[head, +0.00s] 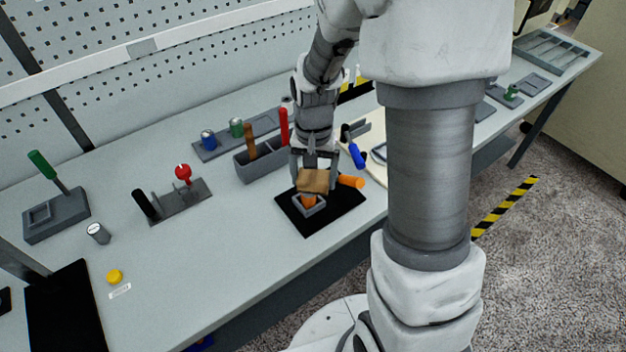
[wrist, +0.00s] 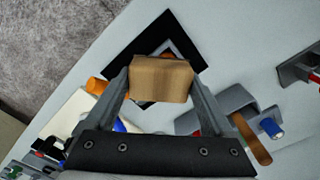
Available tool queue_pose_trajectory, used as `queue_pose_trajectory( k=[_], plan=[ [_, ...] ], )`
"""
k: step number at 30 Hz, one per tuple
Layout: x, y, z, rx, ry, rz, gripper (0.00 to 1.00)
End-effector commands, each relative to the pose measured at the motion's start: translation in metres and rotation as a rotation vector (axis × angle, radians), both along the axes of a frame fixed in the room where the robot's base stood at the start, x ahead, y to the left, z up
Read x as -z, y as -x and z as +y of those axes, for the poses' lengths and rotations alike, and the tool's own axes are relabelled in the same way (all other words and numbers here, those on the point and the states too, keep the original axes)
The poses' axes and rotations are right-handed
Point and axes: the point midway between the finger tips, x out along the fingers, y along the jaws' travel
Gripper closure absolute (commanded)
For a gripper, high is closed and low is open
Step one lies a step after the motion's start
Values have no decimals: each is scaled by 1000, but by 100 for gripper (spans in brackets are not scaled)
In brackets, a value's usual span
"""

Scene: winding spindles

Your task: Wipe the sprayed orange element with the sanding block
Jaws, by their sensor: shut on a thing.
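My gripper (head: 314,161) is shut on the tan sanding block (head: 313,180), which also shows between the fingers in the wrist view (wrist: 160,80). The block is over the grey square holder on the black mat (head: 337,215). In the head view, the orange element (head: 308,199) shows just below the block, inside the grey holder (head: 309,211). The block hides its upper part, and I cannot tell whether they touch.
An orange cylindrical thing (head: 351,181) lies at the mat's right edge. A grey bin (head: 262,160) with brown and red handles stands left of my gripper. A blue-handled tool (head: 356,154) is to the right. The bench left of the mat (head: 230,240) is clear.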

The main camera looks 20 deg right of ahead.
Motion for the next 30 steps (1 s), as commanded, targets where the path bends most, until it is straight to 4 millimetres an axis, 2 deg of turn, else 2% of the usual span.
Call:
queue_pose_trajectory(
  k=[1, 12, 30],
  plan=[
    [-9, -1, -1, 1, 0, -1, 65],
    [-38, -7, -4, 0, 0, -1, 65],
    [-39, -7, -5, -1, 0, -1, 65]
  ],
)
